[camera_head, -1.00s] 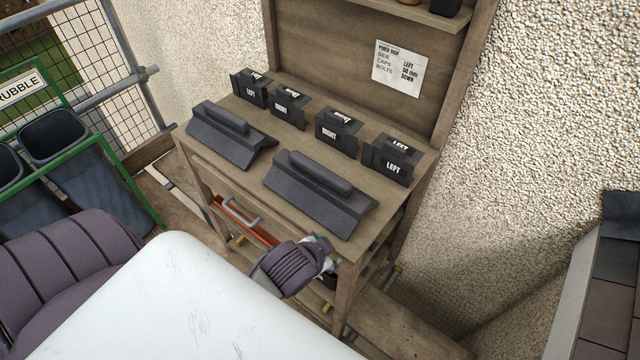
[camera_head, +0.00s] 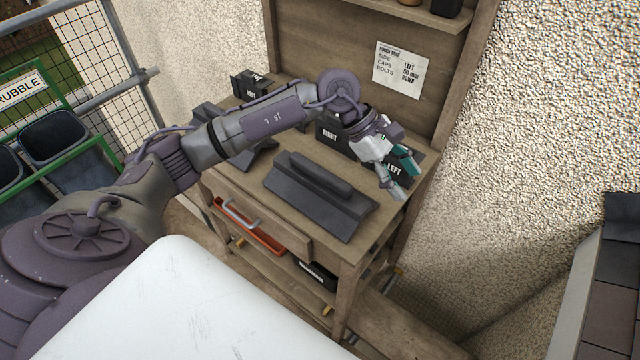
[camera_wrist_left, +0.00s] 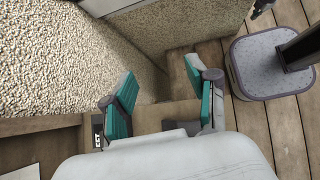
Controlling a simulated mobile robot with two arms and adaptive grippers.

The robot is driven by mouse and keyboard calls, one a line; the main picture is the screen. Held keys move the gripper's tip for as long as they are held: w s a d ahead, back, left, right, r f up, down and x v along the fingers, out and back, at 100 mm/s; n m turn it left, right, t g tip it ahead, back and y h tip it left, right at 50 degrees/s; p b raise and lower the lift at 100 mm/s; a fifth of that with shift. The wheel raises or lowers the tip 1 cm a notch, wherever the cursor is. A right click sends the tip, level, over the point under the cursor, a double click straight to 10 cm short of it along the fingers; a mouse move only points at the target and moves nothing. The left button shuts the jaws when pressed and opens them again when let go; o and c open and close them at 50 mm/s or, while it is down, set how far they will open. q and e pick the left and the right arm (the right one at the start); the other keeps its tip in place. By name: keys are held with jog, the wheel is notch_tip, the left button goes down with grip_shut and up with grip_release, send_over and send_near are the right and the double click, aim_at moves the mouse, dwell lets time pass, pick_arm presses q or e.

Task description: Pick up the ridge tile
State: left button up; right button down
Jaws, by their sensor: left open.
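Two dark grey ridge tiles, each with a rounded raised top, lie on the wooden workbench (camera_head: 240,190). The nearer ridge tile (camera_head: 318,197) is in full view in the head view. The other ridge tile (camera_head: 246,158), to its left, is largely hidden behind my left arm. My left gripper (camera_head: 402,178) is open and empty, above the right end of the bench and to the right of the nearer tile, apart from it. Its teal-padded fingers also show in the left wrist view (camera_wrist_left: 160,100), with no tile between them. My right gripper is not in view.
A paper note (camera_head: 397,70) is on the back board. An orange tray (camera_head: 247,228) sits below the top. A rough wall (camera_head: 530,130) stands at the right.

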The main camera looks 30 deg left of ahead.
pick_arm(q)
jog(key=w+a+m+y, duration=0.15)
jog(key=a+y, duration=0.45)
jog(key=a, duration=0.7)
jog(key=r+g+y, duration=0.1)
jog(key=y, duration=0.2)
send_over(320, 169)
jog(key=shift+n, duration=0.35)
jog(key=f, duration=0.2)
jog(key=f+p, duration=0.1)
jog(key=f, duration=0.4)
jog(key=shift+s+a+p, duration=0.15)
jog(key=shift+a+p, duration=0.15)
jog(key=shift+p, duration=0.05)
jog(key=shift+f, duration=0.5)
jog(key=shift+d+f+p, duration=0.15)
jog(key=shift+f+p, duration=0.2)
jog(key=shift+p, duration=0.05)
notch_tip(320, 169, down, 4)
jog(key=shift+d+r+p, duration=0.15)
jog(key=shift+p, duration=0.6)
jog(key=shift+f, duration=0.4)
